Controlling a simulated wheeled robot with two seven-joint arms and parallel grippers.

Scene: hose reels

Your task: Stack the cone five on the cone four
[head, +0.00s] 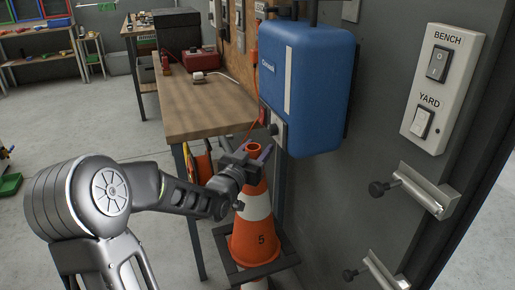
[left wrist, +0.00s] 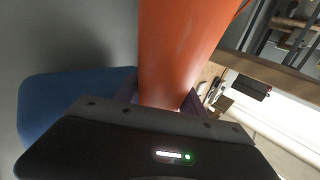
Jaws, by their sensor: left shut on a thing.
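In the left wrist view the orange cone (left wrist: 178,45) fills the space between the fingers of my left gripper (left wrist: 162,100). A little white and orange of another cone (head: 256,285) shows under the dark base at the bottom edge. Its number is hidden, and I cannot tell whether the two touch. My right gripper is out of view.
A wooden workbench (head: 205,108) stands behind the cone, with a red box (head: 199,61) on it. A blue wall box (head: 305,85) hangs close to the gripper. A switch panel (head: 433,88) and metal brackets (head: 418,190) are on the right wall. Open floor lies left.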

